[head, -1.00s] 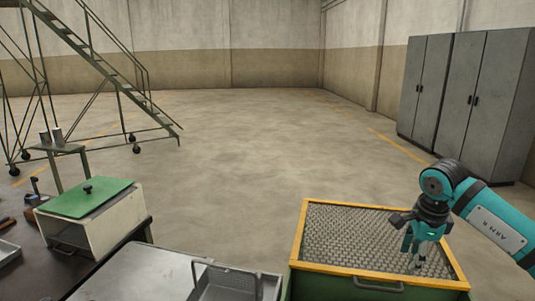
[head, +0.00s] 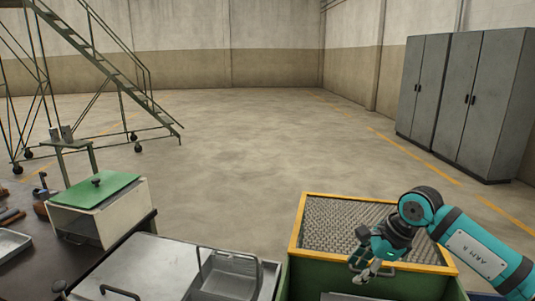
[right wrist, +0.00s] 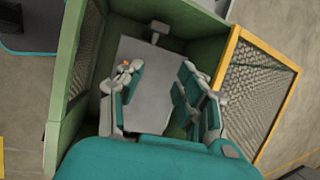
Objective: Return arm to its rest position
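My right arm, teal and dark grey, comes in from the right in the head view. Its gripper (head: 366,274) is over the near part of the green bin with a yellow-rimmed mesh top (head: 297,228). In the right wrist view, the fingers of the right gripper (right wrist: 159,73) are spread apart, with no object clearly held between them. Behind them lies a flat grey panel (right wrist: 150,55) inside the green-walled bin. A small orange spot shows by the left finger. My left arm and gripper are not in view.
A metal-topped surface with a wire-handled tray (head: 228,275) stands left of the bin. A cream box with a green lid (head: 95,192) sits on the dark bench further left. Grey cabinets (head: 480,100) stand right, green stairs (head: 100,70) left. The floor between is clear.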

